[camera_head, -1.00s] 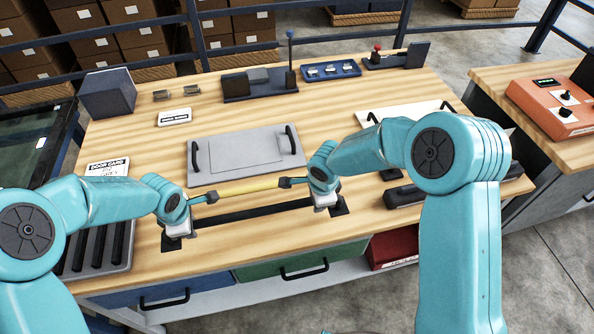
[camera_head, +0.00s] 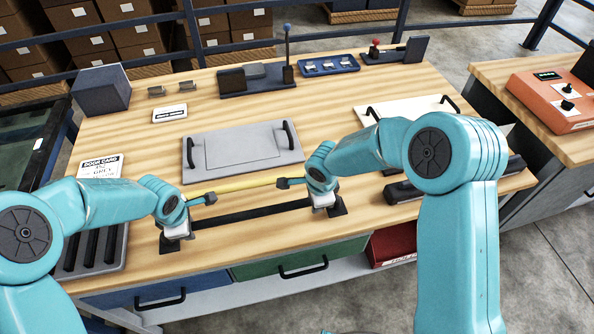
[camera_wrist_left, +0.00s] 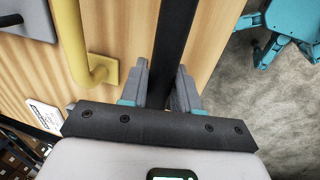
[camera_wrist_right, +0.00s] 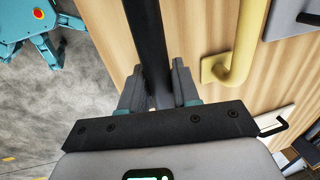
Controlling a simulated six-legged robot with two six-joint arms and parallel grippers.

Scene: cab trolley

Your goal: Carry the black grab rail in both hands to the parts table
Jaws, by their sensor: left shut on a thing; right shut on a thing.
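The black grab rail (camera_head: 255,214) runs left to right above the front part of the wooden table (camera_head: 330,95). My left gripper (camera_head: 182,230) is shut on it near its left end. My right gripper (camera_head: 324,203) is shut on it near its right end. The rail also passes between the fingers in the left wrist view (camera_wrist_left: 174,35) and the right wrist view (camera_wrist_right: 147,40). A yellow rail (camera_head: 245,184) lies on the table just behind it, partly hidden by my wrists. I cannot tell the height of the black rail above the tabletop.
A grey panel with black handles (camera_head: 240,150) and a white panel (camera_head: 405,109) lie behind. A dark rail-like part (camera_head: 405,192) lies at the right. A rack with black bars (camera_head: 95,250) stands front left. Another table (camera_head: 500,85) with an orange control box (camera_head: 545,103) stands right.

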